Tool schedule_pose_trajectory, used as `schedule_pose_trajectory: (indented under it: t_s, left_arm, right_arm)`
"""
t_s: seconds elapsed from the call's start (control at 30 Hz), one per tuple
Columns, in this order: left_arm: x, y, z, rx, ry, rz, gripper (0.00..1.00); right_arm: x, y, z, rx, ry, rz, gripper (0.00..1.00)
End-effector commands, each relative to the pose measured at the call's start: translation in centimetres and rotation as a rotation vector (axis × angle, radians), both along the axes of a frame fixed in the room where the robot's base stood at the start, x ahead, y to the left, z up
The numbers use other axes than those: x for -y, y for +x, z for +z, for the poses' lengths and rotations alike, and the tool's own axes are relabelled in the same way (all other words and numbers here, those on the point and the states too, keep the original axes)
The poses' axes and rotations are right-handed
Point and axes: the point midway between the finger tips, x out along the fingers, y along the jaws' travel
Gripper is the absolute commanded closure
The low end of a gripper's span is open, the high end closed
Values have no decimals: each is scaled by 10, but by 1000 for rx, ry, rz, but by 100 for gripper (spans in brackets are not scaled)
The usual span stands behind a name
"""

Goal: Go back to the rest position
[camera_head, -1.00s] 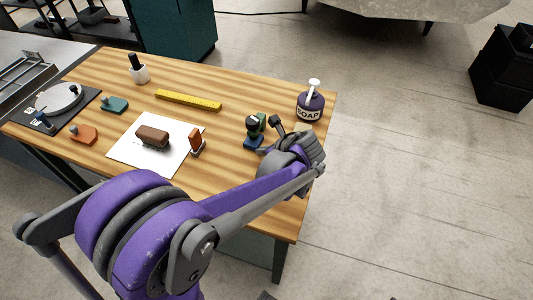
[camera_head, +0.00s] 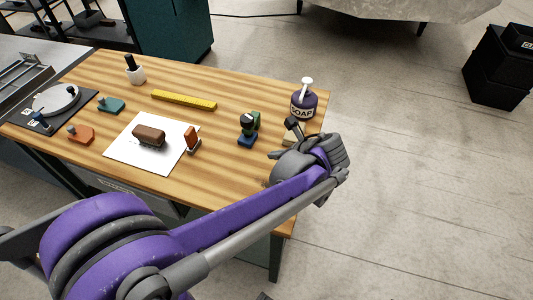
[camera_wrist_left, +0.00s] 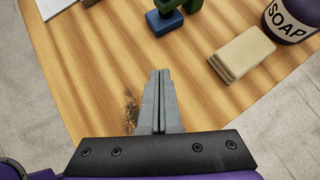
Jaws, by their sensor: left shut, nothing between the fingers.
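My left gripper (camera_head: 283,140) is over the right end of the wooden table (camera_head: 225,185), in front of the soap bottle. In the left wrist view its two fingers (camera_wrist_left: 161,75) are together with nothing between them, pointing over bare wood beside a dark speckled patch (camera_wrist_left: 130,108). The purple soap bottle (camera_head: 304,104) stands upright at the table's back right corner. A beige block (camera_wrist_left: 242,54) lies near it, apart from the fingers. A blue and green object (camera_head: 249,130) stands to the left of the gripper. My right gripper is not in view.
A yellow bar (camera_head: 184,99) lies behind. A turntable-like device (camera_head: 55,101) is at the left. Bare floor lies right of the table; black boxes (camera_head: 496,75) stand farther off.

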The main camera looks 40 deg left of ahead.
Motion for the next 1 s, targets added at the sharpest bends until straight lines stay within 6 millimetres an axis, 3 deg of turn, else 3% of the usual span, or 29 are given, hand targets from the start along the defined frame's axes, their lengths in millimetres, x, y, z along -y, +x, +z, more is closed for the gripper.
schedule_pose_trajectory:
  t_s: [0.23, 0.53, 0.63, 0.77, 1.0]
  left_arm:
    - [22, -5, 23, -1, 0, -1, 100]
    - [26, -7, 26, 5, -4, 6, 100]
    - [26, -16, 25, 59, -56, 55, 100]
    - [33, -46, 18, 249, -247, 252, 100]
    - [70, -110, -1, 673, -753, 910, 100]
  right_arm:
    - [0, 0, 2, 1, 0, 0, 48]
    - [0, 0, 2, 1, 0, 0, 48]
    - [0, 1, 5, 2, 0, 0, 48]
    - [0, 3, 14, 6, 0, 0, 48]
    - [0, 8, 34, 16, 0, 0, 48]
